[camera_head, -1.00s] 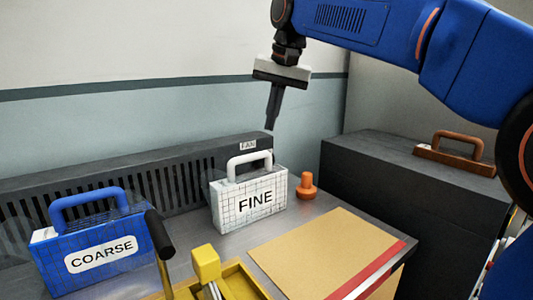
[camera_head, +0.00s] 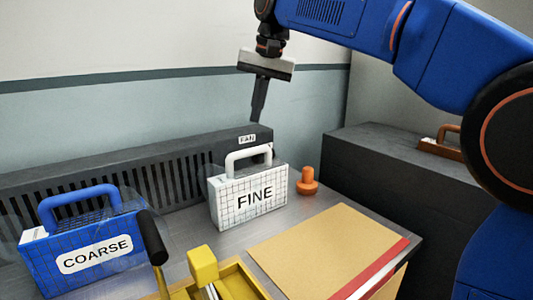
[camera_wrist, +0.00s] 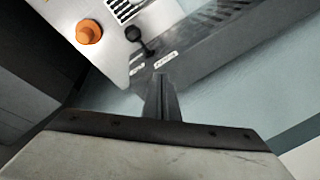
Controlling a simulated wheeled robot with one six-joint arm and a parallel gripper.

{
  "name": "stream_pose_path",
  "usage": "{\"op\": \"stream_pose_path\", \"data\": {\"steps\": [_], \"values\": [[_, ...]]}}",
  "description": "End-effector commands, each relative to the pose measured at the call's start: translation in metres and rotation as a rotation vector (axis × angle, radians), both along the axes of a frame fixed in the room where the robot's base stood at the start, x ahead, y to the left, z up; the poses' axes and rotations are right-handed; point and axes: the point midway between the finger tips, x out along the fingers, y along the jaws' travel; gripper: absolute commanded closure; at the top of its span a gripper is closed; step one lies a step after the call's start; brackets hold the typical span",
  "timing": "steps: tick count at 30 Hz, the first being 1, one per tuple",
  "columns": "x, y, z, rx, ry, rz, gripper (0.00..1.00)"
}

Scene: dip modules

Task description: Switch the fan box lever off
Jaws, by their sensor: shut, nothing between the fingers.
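The fan box (camera_head: 225,143) is a long dark vented box along the back wall, with a "FAN" label near its right end. In the wrist view its dark body (camera_wrist: 215,50) runs off to the upper right. A black ball-ended lever (camera_wrist: 134,34) stands beside its labelled end there. In the head view I cannot make the lever out clearly behind the white FINE module's handle. My gripper (camera_head: 257,119) is shut and empty, pointing down above the box's right end. In the wrist view its fingertips (camera_wrist: 161,78) appear just below the labels, apart from the lever.
The white FINE module (camera_head: 248,199) stands before the box, with an orange knob (camera_head: 307,182) to its right. The blue COARSE module (camera_head: 85,245) is at left. A tan board (camera_head: 320,245) lies in front. A dark cabinet (camera_head: 390,175) stands at right.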

Motion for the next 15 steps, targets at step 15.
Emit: {"op": "stream_pose_path", "data": {"steps": [15], "values": [[-0.023,-0.016,-0.048,0.0,-0.001,0.0,1.0]]}}
